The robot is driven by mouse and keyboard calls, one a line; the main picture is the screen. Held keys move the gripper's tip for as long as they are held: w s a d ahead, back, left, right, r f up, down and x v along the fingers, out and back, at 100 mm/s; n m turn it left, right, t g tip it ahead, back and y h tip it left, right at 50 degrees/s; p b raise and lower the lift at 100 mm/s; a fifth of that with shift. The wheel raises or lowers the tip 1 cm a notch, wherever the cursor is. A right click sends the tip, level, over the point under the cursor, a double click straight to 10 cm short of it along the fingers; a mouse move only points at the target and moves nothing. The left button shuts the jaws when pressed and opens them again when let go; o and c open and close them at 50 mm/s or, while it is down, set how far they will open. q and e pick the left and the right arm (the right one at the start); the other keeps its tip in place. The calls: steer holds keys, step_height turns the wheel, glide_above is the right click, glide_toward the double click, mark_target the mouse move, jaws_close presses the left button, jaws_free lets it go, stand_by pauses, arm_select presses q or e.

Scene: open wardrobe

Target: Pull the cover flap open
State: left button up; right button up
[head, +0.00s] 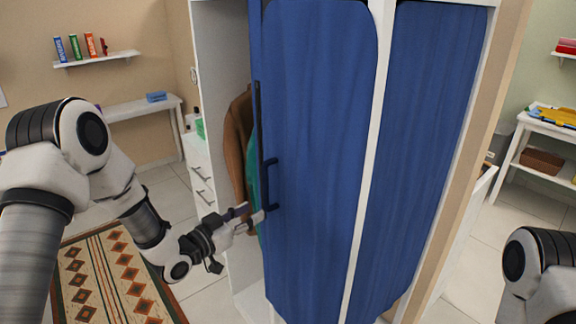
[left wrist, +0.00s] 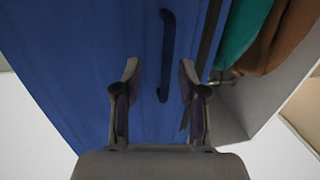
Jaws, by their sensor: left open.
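The blue cover flap (head: 318,150) hangs on the front of the white wardrobe, with a dark blue bar handle (head: 271,186) near its left edge. My left gripper (head: 253,217) is at the lower end of this handle, fingers pointing toward the flap. In the left wrist view, my left gripper (left wrist: 160,75) is open, and the upright handle (left wrist: 167,50) shows between its two fingers against the blue flap (left wrist: 90,60). I cannot tell whether the fingers touch the handle. Part of my right arm shows at the lower right, but its gripper is out of view.
A second blue panel (head: 425,140) hangs to the right. A patterned rug (head: 113,275) lies at the lower left.

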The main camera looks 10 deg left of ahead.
mark_target(264, 187)
arm_select(q)
step_height(264, 187, up, 5)
steer(key=shift+t, duration=0.3)
steer(key=x, duration=0.2)
steer(key=p+x, duration=0.1)
steer(key=x, duration=0.1)
steer(key=a+f+p+x, duration=0.1)
steer(key=x, duration=0.1)
steer(key=shift+w+d, duration=0.2)
steer(key=shift+w, duration=0.35)
steer(key=shift+w+d, duration=0.2)
steer(key=shift+w, duration=0.25)
arm_select(e)
step_height(264, 187, up, 3)
steer(key=shift+s+a+r, duration=0.1)
steer(key=shift+s+r, duration=0.05)
arm_select(q)
jaws_close()
